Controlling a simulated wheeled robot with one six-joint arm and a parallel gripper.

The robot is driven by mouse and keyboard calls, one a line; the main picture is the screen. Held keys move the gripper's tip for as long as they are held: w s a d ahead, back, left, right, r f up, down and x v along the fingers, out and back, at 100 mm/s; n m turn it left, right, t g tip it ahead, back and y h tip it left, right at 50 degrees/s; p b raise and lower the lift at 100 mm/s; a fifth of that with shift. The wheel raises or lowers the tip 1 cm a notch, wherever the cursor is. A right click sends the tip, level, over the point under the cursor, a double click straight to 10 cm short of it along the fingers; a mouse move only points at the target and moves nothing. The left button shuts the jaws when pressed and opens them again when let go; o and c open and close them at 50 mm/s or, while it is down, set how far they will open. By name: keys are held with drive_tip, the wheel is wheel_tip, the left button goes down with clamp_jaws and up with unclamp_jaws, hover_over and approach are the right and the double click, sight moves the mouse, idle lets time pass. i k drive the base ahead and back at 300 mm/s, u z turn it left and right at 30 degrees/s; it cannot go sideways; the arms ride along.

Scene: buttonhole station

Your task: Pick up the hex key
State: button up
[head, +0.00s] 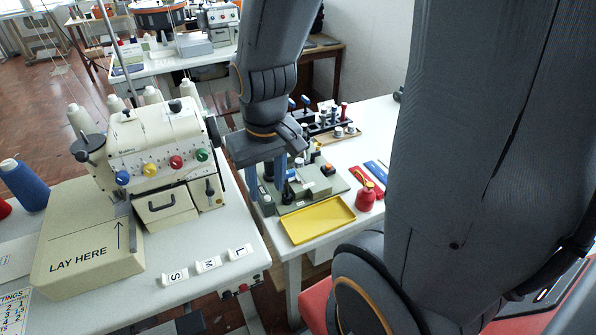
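I cannot make out a hex key for certain in the head view; it may be too small or hidden behind my gripper. My gripper (268,192) points down over the left part of a grey-green base plate (318,193) on the white side table. Its two bluish fingers stand apart, and I see nothing held between them. Small black, white and orange parts stand on the plate beside the fingers. Whether the fingertips touch anything is not clear.
A yellow tray (318,221) lies empty in front of the plate. A red oil can (366,194) and blue and red strips (375,172) are to its right. A tool rack (330,119) stands behind. The sewing machine (160,160) is close on the left.

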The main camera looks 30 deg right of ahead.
sight(287, 187)
drive_tip(key=u, duration=0.55)
drive_tip(key=k, duration=1.3)
drive_tip(key=z, duration=0.25)
drive_tip(key=i, duration=0.85)
drive_tip(key=z, duration=0.45)
